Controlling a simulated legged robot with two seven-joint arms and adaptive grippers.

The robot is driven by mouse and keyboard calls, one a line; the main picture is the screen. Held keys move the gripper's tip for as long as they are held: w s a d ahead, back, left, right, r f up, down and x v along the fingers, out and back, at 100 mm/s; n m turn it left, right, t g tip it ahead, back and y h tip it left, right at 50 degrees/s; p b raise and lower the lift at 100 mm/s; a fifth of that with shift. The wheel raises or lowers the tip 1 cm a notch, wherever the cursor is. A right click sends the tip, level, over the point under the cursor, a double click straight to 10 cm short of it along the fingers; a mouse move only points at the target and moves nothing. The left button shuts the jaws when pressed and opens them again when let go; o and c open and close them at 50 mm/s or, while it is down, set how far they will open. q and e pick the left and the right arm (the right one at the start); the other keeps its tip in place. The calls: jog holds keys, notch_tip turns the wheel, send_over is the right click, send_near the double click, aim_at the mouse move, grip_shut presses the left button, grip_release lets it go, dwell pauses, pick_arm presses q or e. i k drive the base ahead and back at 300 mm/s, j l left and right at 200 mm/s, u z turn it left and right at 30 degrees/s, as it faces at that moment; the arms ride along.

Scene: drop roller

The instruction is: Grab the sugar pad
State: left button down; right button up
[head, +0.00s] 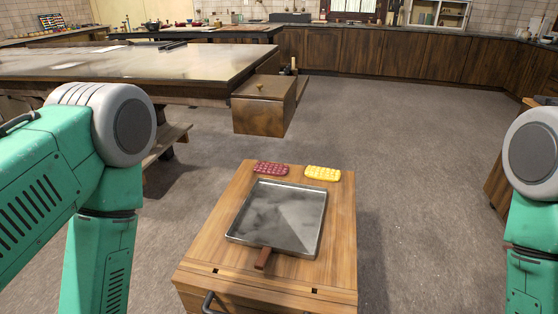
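Two small bumpy pads lie side by side at the far end of a wooden table (197,258) in the head view. One is a dark red pad (271,169) on the left, the other a yellow pad (322,173) on the right. I cannot tell from the picture which one is the sugar pad. A square grey metal tray (277,218) lies on the table just in front of them, with a brown handle (263,259) toward me. My green arms show at the left and right edges. Both grippers are outside the picture.
A long wooden table (215,68) and a wooden box with a knob (264,105) stand behind at the left. Wooden cabinets (380,52) line the back wall. Open grey floor (400,150) surrounds the small table. A dark metal handle (210,301) is on its front.

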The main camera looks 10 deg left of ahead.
aim_at(266, 169)
jog(key=l+u, duration=0.15)
jog(key=l, duration=0.35)
jog(key=i+l+u, duration=0.15)
jog(key=l, duration=0.3)
jog(key=i+l+u, duration=0.15)
jog(key=l+u, duration=0.3)
jog(key=l, duration=0.7)
jog(key=l+u, duration=0.45)
jog(key=l, duration=0.65)
jog(key=i+l+u, duration=0.25)
jog(key=l, duration=0.4)
jog(key=i+l+u, duration=0.3)
jog(key=l, duration=0.45)
jog(key=i+l+u, duration=0.15)
jog(key=l, duration=0.25)
jog(key=i+l+u, duration=0.1)
jog(key=l, duration=0.3)
jog(key=i, duration=0.1)
